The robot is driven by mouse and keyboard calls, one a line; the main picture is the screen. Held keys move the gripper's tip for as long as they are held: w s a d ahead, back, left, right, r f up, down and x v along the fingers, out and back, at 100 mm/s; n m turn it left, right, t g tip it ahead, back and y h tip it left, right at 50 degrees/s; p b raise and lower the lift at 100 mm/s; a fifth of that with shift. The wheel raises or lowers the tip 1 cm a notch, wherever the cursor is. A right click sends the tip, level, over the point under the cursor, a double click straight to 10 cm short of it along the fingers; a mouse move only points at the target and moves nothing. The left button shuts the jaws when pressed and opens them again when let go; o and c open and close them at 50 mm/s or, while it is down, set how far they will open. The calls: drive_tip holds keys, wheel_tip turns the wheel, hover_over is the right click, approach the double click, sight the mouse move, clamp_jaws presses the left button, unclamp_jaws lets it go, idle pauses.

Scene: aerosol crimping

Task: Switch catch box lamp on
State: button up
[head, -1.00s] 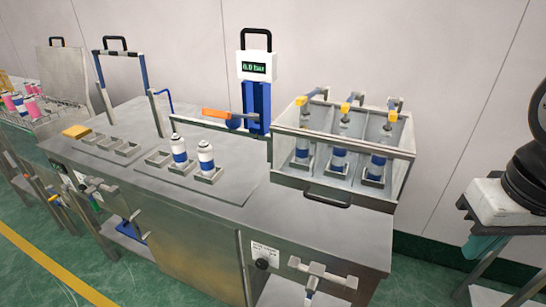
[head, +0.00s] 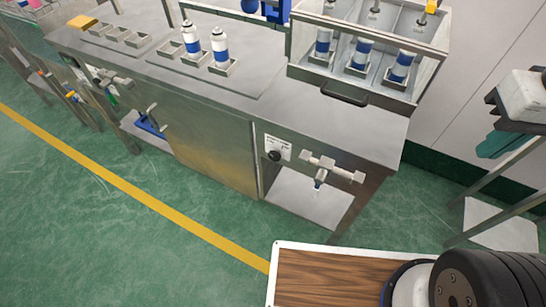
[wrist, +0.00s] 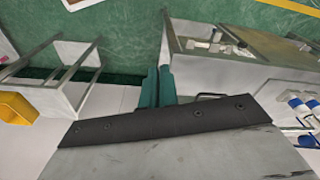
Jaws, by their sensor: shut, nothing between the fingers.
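A black rotary knob (head: 275,156) sits under a small white label (head: 278,145) on the front of the steel bench. The label's writing is too small to read. A clear-walled box (head: 440,75) with a dark handle (head: 344,94) stands on the bench above it, holding several compartments with blue-and-white cans. I cannot tell which part is the lamp. My gripper (head: 500,141) has teal fingers and hangs right of the bench, apart from the knob and box. In the wrist view the fingers (wrist: 158,87) are shut together with nothing between them.
A metal valve fitting (head: 330,168) juts from the bench front right of the knob. Two blue-and-white cans (head: 220,50) stand in holders on the benchtop (head: 270,110). A light shelf (head: 495,222) stands at right. Green floor with a yellow line (head: 130,187) is clear in front.

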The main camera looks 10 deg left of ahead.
drive_tip(key=o, duration=0.5)
drive_tip(key=shift+a, duration=0.1)
drive_tip(key=o, duration=0.5)
drive_tip(key=shift+a+f+n, duration=0.15)
drive_tip(key=shift+a+n, duration=0.15)
drive_tip(key=shift+a, duration=0.05)
drive_tip(key=a+f+n+g, duration=0.1)
drive_tip(key=a, duration=0.1)
drive_tip(key=w+a+f+n+g+h, duration=0.1)
drive_tip(key=f, duration=0.1)
drive_tip(key=w+a+f+n+g, duration=0.1)
drive_tip(key=a+f+n, duration=0.1)
drive_tip(key=shift+w+a+f+h, duration=0.2)
drive_tip(key=shift+w+a+h, duration=0.1)
drive_tip(key=shift+h, duration=0.1)
drive_tip(key=n+t+h, duration=0.3)
drive_tip(key=n+t, duration=1.1)
drive_tip(key=n, duration=1.4)
approach(273, 157)
drive_tip(key=w, duration=0.1)
drive_tip(key=x, duration=0.8)
drive_tip(key=shift+d+f, duration=0.2)
